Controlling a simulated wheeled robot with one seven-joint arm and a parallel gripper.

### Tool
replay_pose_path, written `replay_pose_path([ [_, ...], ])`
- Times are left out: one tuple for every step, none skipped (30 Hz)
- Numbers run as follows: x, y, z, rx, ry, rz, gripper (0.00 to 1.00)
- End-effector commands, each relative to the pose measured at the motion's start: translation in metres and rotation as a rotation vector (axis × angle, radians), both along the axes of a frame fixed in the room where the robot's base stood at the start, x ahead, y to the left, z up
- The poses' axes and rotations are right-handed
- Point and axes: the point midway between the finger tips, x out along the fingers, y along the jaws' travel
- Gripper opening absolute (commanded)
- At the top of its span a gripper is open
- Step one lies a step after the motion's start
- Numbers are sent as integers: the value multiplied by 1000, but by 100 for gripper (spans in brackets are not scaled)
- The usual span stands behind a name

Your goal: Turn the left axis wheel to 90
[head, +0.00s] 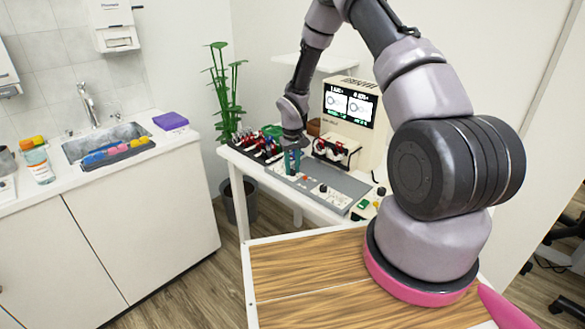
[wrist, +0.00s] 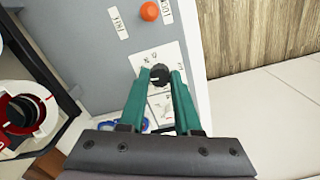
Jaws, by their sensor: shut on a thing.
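A small black knob (wrist: 160,75) on a white labelled plate sits between the green fingertips of my gripper (wrist: 160,73). The fingers are shut on its sides. The knob is probably the left axis wheel, but its label is too small to read. In the head view my gripper (head: 292,163) points down at the left part of the grey control panel (head: 345,190) and hides the knob. A monitor (head: 348,104) behind the panel shows two round dials; their numbers cannot be read.
An orange button (wrist: 150,11) is near the knob. A red and white trial frame (wrist: 25,115) stands beside the panel. Another black knob (head: 322,188) is further right on it. A rack of coloured tools (head: 262,146) is left of my gripper. The wooden top (head: 300,270) is clear.

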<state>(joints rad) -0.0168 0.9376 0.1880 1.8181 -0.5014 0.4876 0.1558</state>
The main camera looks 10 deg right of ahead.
Motion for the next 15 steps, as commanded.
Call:
replay_pose_path([
  [0, 0, 0, 0, -1, 27, 0],
  [0, 0, 0, 0, -1, 44, 0],
  [0, 0, 0, 0, -1, 65, 0],
  [0, 0, 0, 0, -1, 81, 0],
  [0, 0, 0, 0, -1, 94, 0],
  [0, 0, 0, 0, -1, 111, 0],
  [0, 0, 0, 0, -1, 123, 0],
  [0, 0, 0, 0, -1, 132, 0],
  [0, 0, 0, 0, -1, 144, 0],
  [0, 0, 0, 0, -1, 153, 0],
  [0, 0, 0, 0, -1, 159, 0],
  [0, 0, 0, 0, -1, 166, 0],
  [0, 0, 0, 0, -1, 170, 0],
  [0, 0, 0, 0, -1, 174, 0],
  [0, 0, 0, 0, -1, 178, 0],
])
